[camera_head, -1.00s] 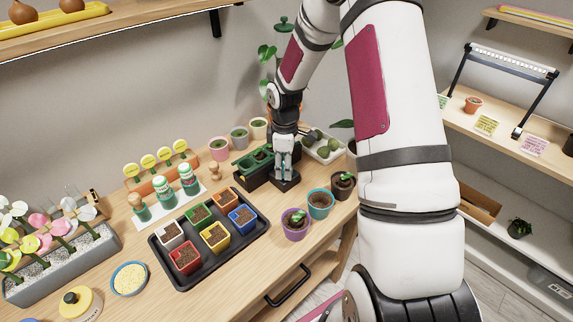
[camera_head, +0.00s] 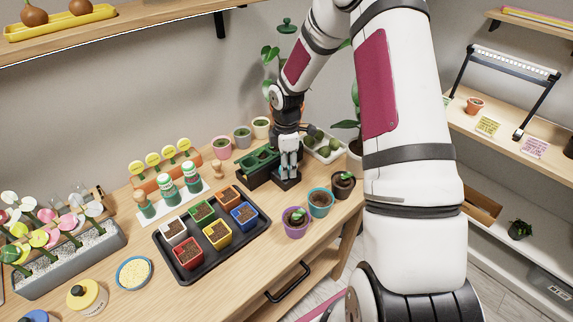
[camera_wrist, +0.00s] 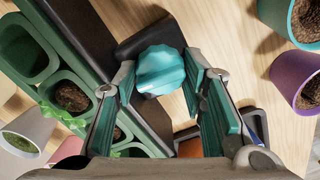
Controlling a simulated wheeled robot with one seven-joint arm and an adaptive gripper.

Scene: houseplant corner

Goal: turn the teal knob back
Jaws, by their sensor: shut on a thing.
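The teal knob (camera_wrist: 160,70) is ribbed and round. It sits on a black base (camera_wrist: 139,38) in the wrist view. My gripper (camera_wrist: 161,76) is around the knob, with one finger on each side, shut on it. In the head view my gripper (camera_head: 289,168) points down at the black base (camera_head: 286,184) at the back of the table. The knob itself is hidden there by the fingers.
A green planter tray (camera_head: 258,162) stands close at the left of the base. A black tray (camera_head: 183,268) of coloured pots lies in front. Purple (camera_head: 295,228), teal (camera_head: 320,204) and brown (camera_head: 343,186) pots stand to the right.

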